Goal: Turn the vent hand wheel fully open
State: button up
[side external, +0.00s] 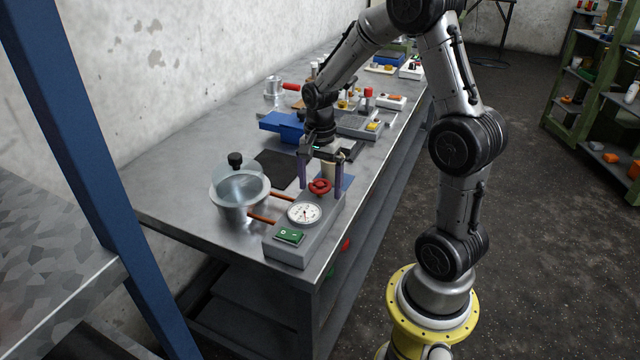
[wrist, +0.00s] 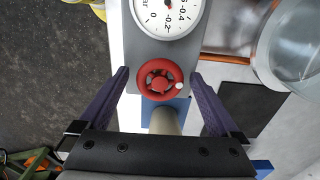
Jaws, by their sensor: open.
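The red vent hand wheel (side external: 320,186) sits on top of a grey box (side external: 290,252) at the front end of the bench. In the wrist view the wheel (wrist: 160,80) shows face-on, with a small white knob at its right rim. My gripper (side external: 321,190) points down over the wheel, its two purple fingers apart on either side. In the wrist view the open fingers (wrist: 160,76) flank the wheel with gaps on both sides and do not appear to touch it. A white dial gauge (side external: 304,213) is on the same box, and also shows in the wrist view (wrist: 168,12).
A clear-lidded metal pot (side external: 240,196) stands left of the box, joined by copper-coloured pipes (side external: 262,219). A green switch (side external: 289,237) is at the box's front. A pale cylinder (wrist: 165,122) stands close to the wheel. Blue bins (side external: 285,126) and other devices lie farther back.

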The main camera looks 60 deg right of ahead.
jog(key=c, duration=1.4)
jog(key=shift+o, duration=0.2)
jog(key=shift+n, duration=0.3)
jog(key=n, duration=0.3)
jog(key=shift+n, duration=0.3)
jog(key=n, duration=0.9)
jog(key=shift+n, duration=2.2)
